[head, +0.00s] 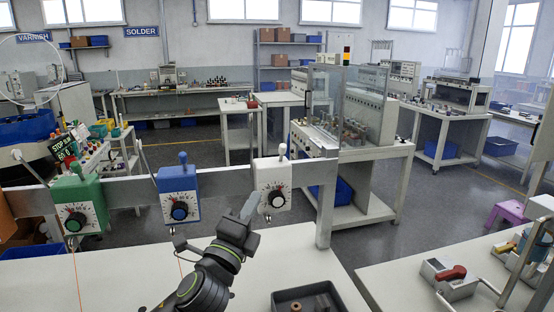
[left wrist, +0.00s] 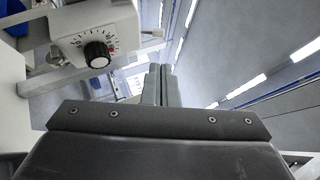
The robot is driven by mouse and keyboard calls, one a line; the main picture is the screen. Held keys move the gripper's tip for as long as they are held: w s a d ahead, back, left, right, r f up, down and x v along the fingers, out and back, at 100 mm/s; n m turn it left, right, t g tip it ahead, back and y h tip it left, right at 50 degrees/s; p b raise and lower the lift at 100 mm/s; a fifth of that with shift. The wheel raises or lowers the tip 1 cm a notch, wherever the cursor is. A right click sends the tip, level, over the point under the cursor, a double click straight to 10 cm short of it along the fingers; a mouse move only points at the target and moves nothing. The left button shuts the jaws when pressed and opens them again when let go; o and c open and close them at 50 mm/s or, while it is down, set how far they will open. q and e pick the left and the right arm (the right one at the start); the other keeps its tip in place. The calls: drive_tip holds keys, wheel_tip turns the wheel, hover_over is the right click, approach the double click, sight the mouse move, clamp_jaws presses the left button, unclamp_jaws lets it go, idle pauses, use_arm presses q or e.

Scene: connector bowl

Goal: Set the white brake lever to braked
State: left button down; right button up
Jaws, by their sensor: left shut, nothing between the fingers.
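A white brake box (head: 271,178) hangs on the grey rail, with a black-knobbed dial on its face. Its white lever (head: 282,150) sticks up from the top, close to upright. My left gripper (head: 250,205) is shut and empty, just left of the white box in the head view. In the left wrist view its closed fingers (left wrist: 159,80) are clear of the box. My right gripper is not in view.
A blue box (head: 178,181) and a green box (head: 78,204), each with a lever, hang farther left on the rail (head: 228,182). Thin orange threads run below them. A dark tray (head: 308,296) lies on the white table. A red-handled device (head: 450,278) stands at right.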

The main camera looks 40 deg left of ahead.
use_arm(q)
drive_tip(key=p, duration=0.2)
approach(282, 151)
drive_tip(key=p+x, duration=0.2)
drive_tip(key=x, duration=0.3)
drive_tip(key=shift+w+a+r+p, duration=0.1)
drive_tip(key=shift+w+r+p, duration=0.1)
drive_tip(key=shift+p, duration=0.1)
drive_tip(key=shift+w+a+r, duration=0.15)
drive_tip(key=shift+w, duration=0.5)
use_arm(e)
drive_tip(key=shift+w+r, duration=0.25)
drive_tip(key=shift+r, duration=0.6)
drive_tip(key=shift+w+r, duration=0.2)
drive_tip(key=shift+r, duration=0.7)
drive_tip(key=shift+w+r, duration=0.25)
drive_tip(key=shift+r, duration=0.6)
